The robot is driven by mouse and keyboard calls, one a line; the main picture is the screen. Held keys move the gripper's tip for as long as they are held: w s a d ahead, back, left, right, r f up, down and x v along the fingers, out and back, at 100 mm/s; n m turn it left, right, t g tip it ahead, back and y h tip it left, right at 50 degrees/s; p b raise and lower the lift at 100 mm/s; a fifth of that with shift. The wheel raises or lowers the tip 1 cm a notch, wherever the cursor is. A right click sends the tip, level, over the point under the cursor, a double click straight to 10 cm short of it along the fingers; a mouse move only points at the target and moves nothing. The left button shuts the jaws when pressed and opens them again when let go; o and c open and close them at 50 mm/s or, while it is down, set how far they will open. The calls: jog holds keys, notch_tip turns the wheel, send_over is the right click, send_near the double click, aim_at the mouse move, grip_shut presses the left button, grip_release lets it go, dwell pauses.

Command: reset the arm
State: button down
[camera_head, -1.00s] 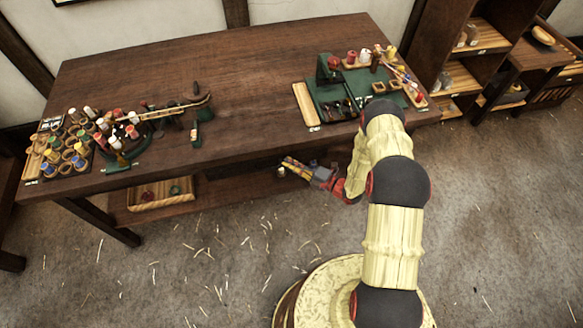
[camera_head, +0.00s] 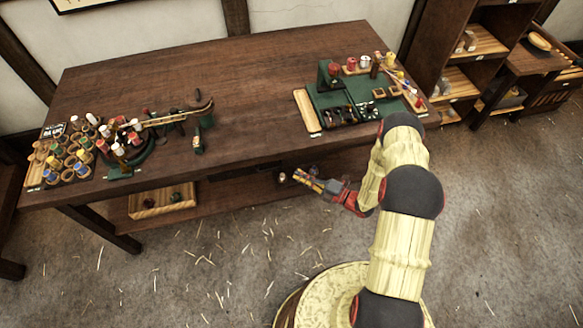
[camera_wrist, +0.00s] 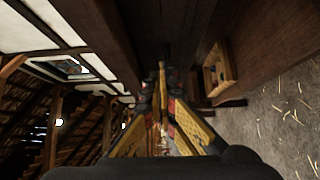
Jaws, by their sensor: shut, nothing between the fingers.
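My gripper (camera_head: 306,178) is at the front of the large wooden workbench (camera_head: 240,62), below its top and near the lower shelf. It is shut and empty, its fingers pointing left in the head view. My arm reaches up from the base at the lower right and bends over to the gripper. In the wrist view, the yellow-sided fingers (camera_wrist: 163,118) come together in the middle of the picture, under a dark beam-like edge.
The left of the bench carries several spools (camera_head: 72,155) and a curved wooden piece (camera_head: 178,116). A green tray of tools (camera_head: 345,100) sits on the right. A wooden box (camera_head: 160,200) rests on the lower shelf. Open floor (camera_head: 190,270) with straw lies in front.

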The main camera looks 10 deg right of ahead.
jog(key=v, duration=0.6)
jog(key=shift+s+p, duration=0.25)
jog(key=shift+p, duration=0.1)
jog(key=shift+d, duration=0.1)
